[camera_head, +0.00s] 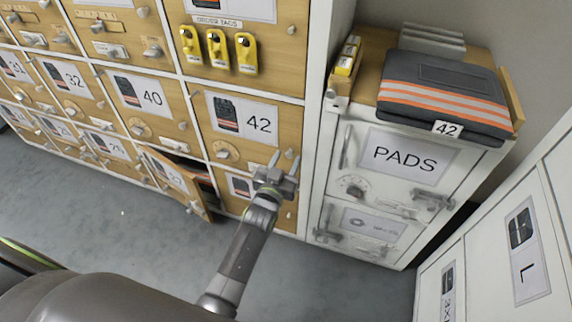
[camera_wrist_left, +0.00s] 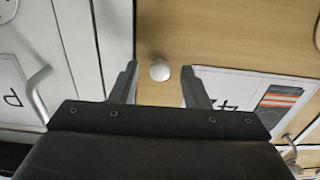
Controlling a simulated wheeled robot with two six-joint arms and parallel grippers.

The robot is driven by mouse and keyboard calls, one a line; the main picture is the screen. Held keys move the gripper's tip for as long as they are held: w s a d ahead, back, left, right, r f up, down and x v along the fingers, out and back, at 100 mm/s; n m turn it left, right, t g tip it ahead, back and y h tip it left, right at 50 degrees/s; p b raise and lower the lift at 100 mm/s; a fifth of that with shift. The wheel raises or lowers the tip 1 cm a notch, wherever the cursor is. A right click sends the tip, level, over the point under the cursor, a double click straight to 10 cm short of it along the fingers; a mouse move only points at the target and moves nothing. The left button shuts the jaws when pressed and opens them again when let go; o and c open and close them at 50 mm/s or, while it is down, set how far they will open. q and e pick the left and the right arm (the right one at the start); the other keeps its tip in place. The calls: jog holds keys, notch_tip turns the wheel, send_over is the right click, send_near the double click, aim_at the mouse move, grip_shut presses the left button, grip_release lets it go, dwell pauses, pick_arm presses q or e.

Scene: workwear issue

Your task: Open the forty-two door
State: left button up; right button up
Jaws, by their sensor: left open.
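The forty-two door (camera_head: 262,143) is a wooden locker door with a "42" label, and it looks shut. It has a round dial (camera_head: 226,153) at its lower left and small metal fittings at its edges. My left gripper (camera_head: 283,159) is open in front of the door's lower right corner. In the left wrist view, a small round pale knob (camera_wrist_left: 160,70) on the wood shows between the two open fingers, apart from both. The door's label (camera_wrist_left: 240,90) shows there beside the right finger. I cannot tell the distance to the knob. My right gripper is not in view.
A lower door (camera_head: 174,183) to the left stands ajar into the room. The white PADS cabinet (camera_head: 356,205) is just right of the lockers, with a dark striped folded garment (camera_head: 440,90) tagged 42 on top. Grey floor (camera_head: 100,220) is open at the left.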

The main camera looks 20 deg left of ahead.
pick_arm(q)
jog(key=shift+w, duration=0.15)
grip_shut()
dwell(0.5)
